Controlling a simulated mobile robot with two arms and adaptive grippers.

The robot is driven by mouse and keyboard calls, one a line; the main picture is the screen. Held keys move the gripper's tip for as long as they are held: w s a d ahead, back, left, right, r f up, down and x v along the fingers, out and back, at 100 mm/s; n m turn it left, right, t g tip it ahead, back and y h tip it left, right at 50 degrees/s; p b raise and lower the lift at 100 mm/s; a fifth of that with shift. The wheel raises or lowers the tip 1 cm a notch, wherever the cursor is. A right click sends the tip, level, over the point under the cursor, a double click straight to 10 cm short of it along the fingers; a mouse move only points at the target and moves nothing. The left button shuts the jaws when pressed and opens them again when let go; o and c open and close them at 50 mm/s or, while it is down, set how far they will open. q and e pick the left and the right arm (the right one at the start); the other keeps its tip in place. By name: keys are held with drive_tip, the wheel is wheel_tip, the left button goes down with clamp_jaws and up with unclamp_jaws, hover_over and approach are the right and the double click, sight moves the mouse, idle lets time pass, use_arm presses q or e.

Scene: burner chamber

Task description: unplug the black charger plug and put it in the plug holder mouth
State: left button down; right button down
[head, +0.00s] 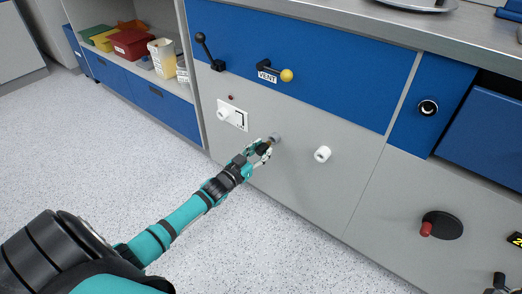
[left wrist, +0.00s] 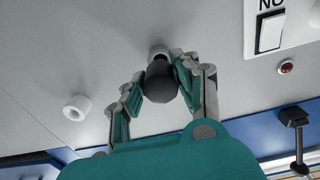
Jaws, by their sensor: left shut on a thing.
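My left gripper (head: 264,150) reaches to the grey panel below the vent lever. In the left wrist view its fingers (left wrist: 158,88) are shut around the dark, rounded charger plug (left wrist: 161,80). The plug's far end meets or lies just in front of a short grey-white round fitting (left wrist: 158,51) on the panel. That fitting also shows in the head view (head: 276,137); I cannot tell whether the plug is seated in it. A white round piece with an opening (head: 322,153), perhaps the plug holder mouth, sticks out to the right. It also shows in the left wrist view (left wrist: 77,107). My right gripper is out of view.
A white switch plate (head: 238,118) with a white round piece (head: 222,114) is up and left. A black lever (head: 205,48) and yellow-knobbed vent lever (head: 280,75) stick out above. A red-handled crank (head: 435,226) is lower right. Bare panel lies between the two fittings.

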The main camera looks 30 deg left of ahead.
sight(267, 143)
use_arm(q)
drive_tip(key=shift+w, duration=0.15)
drive_tip(key=shift+w+b, duration=0.3)
drive_tip(key=shift+w, duration=0.2)
drive_tip(key=shift+w, duration=0.15)
drive_tip(key=shift+w+d+b, duration=0.15)
drive_tip(key=shift+w+b, duration=0.25)
drive_tip(key=shift+w, duration=0.45)
drive_tip(key=c, duration=0.9)
unclamp_jaws()
